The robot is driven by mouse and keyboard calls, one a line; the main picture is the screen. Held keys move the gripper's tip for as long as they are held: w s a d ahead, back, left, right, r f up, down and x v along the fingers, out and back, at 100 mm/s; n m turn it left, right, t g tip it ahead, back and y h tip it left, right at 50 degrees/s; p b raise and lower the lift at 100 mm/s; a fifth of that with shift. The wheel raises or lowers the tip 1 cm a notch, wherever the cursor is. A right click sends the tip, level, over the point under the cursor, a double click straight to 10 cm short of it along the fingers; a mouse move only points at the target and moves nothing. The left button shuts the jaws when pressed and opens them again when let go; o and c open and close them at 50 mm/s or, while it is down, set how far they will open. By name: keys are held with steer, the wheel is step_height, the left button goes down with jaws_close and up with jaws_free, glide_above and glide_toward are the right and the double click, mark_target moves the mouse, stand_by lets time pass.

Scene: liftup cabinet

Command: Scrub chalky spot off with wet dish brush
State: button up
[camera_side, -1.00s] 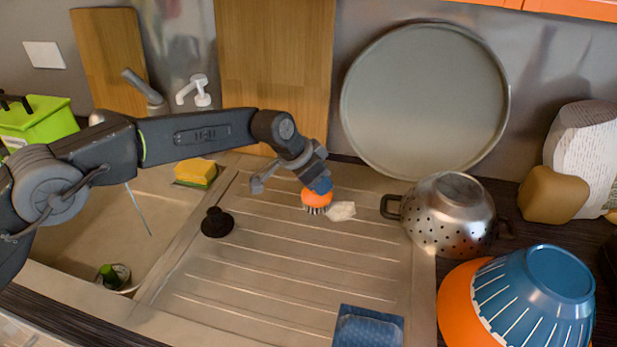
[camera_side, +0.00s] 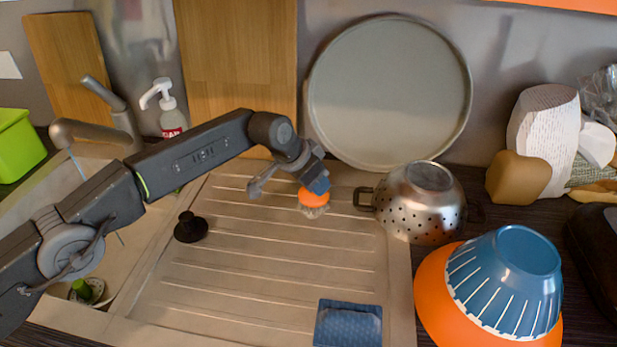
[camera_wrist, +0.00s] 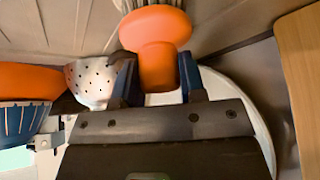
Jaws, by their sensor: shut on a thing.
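My gripper (camera_side: 318,181) is shut on a dish brush (camera_side: 313,197) with an orange head, held bristles down over the ribbed drainboard (camera_side: 270,262). The wrist view shows my gripper's dark blue fingers (camera_wrist: 157,80) on both sides of the orange brush (camera_wrist: 155,42), with pale bristles at the top edge. In the side view the bristles are at the whitish chalky spot (camera_side: 316,212). The brush covers most of the spot, and its edges blend with the bristles. I cannot tell how hard the bristles press.
A metal colander (camera_side: 425,205) stands close right of the brush. A large round tray (camera_side: 388,95) leans on the wall behind. A black plug (camera_side: 190,228) and blue cloth (camera_side: 347,324) lie on the drainboard. Blue and orange bowls (camera_side: 505,285) stand right. The drainboard's middle is clear.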

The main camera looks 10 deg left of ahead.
steer(key=shift+f, duration=0.1)
steer(key=shift+a+f, duration=0.2)
steer(key=shift+a, duration=3.6)
step_height(320, 180, up, 7)
steer(key=shift+f, duration=0.2)
step_height(320, 180, up, 3)
